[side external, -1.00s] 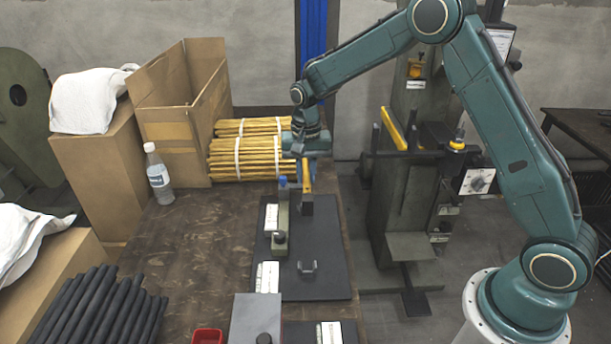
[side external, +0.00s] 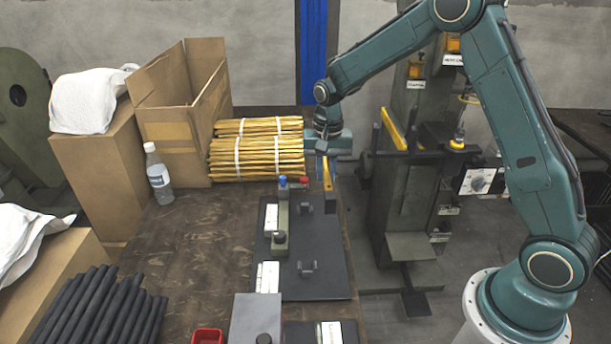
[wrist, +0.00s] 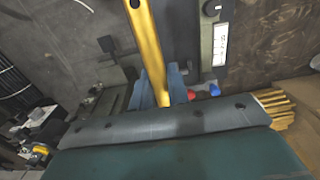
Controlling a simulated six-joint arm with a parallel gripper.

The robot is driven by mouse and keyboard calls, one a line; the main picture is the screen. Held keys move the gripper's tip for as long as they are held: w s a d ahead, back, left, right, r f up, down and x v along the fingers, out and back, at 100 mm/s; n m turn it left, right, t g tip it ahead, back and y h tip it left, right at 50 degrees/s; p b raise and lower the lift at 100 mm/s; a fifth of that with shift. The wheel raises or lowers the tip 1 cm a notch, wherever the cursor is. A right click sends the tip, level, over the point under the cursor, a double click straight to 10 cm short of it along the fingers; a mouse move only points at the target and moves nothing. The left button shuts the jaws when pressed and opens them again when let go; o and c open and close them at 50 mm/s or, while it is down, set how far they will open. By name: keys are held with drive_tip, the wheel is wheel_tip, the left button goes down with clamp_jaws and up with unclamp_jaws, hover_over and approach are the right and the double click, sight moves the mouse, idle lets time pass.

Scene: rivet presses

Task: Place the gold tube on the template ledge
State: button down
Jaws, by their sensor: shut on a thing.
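The gold tube (side external: 327,173) is held in my gripper (side external: 324,154), over the back right of the dark board in the side view. In the wrist view the gold tube (wrist: 148,45) runs up from between the blue fingers of my gripper (wrist: 166,90) to the top edge. The fingers are shut on it. The dark board (side external: 332,273) carries small grey brackets (side external: 307,267). A press with a flat shelf (side external: 410,247) stands to the right. I cannot tell which surface is the template ledge.
Bundled gold tubes (side external: 255,158) lie at the back of the table beside an open carton (side external: 180,130). A bottle (side external: 158,175) stands in front of the carton. A block with blue and red buttons (side external: 304,181) is near my gripper. Black tubes (side external: 95,310) are front left.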

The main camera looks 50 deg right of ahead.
drive_tip(key=shift+s+d, duration=0.8)
drive_tip(key=shift+s, duration=0.1)
hover_over(331, 238)
wheel_tip(331, 238, down, 16)
drive_tip(key=shift+w+f, duration=0.1)
drive_tip(key=shift+f, duration=1.85)
drive_tip(key=shift+f, duration=0.15)
drive_tip(key=c, duration=1.4)
unclamp_jaws()
drive_tip(key=shift+o, duration=0.2)
